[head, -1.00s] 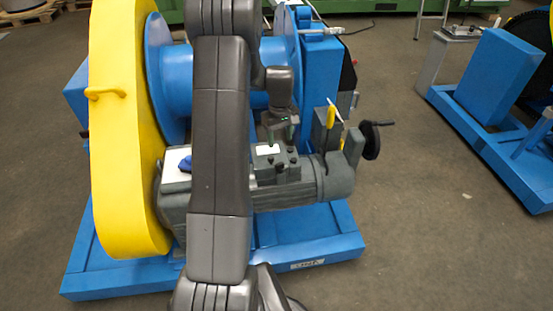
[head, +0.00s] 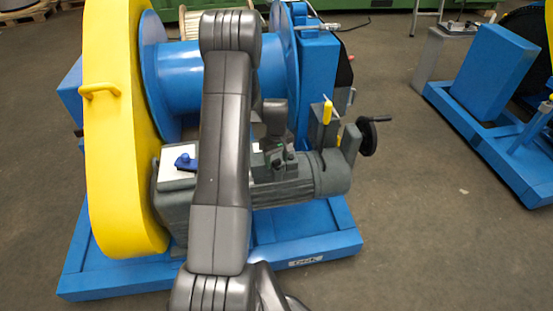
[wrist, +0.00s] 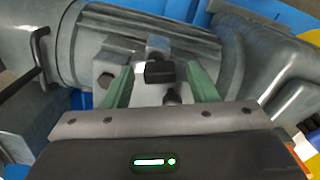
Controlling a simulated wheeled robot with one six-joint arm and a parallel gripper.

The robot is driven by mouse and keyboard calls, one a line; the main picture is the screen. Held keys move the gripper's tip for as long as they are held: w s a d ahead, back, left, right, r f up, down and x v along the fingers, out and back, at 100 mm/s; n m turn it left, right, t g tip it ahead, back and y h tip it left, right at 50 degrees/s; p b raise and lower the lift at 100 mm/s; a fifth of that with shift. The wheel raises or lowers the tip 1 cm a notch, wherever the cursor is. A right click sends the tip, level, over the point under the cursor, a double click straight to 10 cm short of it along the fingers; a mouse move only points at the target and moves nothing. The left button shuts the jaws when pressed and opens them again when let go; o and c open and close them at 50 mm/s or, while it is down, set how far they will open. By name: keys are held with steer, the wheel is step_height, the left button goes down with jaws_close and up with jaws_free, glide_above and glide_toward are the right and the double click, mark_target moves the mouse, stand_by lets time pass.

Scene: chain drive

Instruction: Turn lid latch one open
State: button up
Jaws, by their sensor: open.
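The motor's grey terminal box (wrist: 148,92) shows in the wrist view, with a small black latch (wrist: 160,72) on its lid between my fingers. A second dark knob (wrist: 172,96) sits just nearer the gripper. Which of them is latch one, I cannot tell. My gripper (wrist: 160,84) is open, with one green finger on either side of the black latch; contact cannot be made out. In the head view my gripper (head: 280,165) is down at the box on top of the grey motor (head: 300,184) and hides most of the lid.
A yellow chain guard (head: 112,150) and blue drum (head: 185,80) stand left of and behind the motor. A blue knob (head: 185,162) sits on a white plate. A yellow handle (head: 328,112) and black crank (head: 370,130) rise at the right. Open floor (head: 440,240) lies beyond.

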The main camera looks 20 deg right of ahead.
mark_target(276, 160)
steer(key=c, duration=1)
steer(key=shift+f+m+b, duration=0.1)
steer(key=shift+m+b, duration=0.45)
steer(key=shift+m, duration=0.35)
steer(key=shift+w+m+b, duration=0.1)
steer(key=shift+m+b, duration=0.2)
steer(key=shift+m, duration=0.8)
steer(key=o, duration=1)
steer(key=shift+r, duration=0.2)
step_height(276, 160, up, 14)
steer(key=p, duration=0.1)
steer(key=shift+f, duration=0.2)
steer(key=shift+f, duration=0.1)
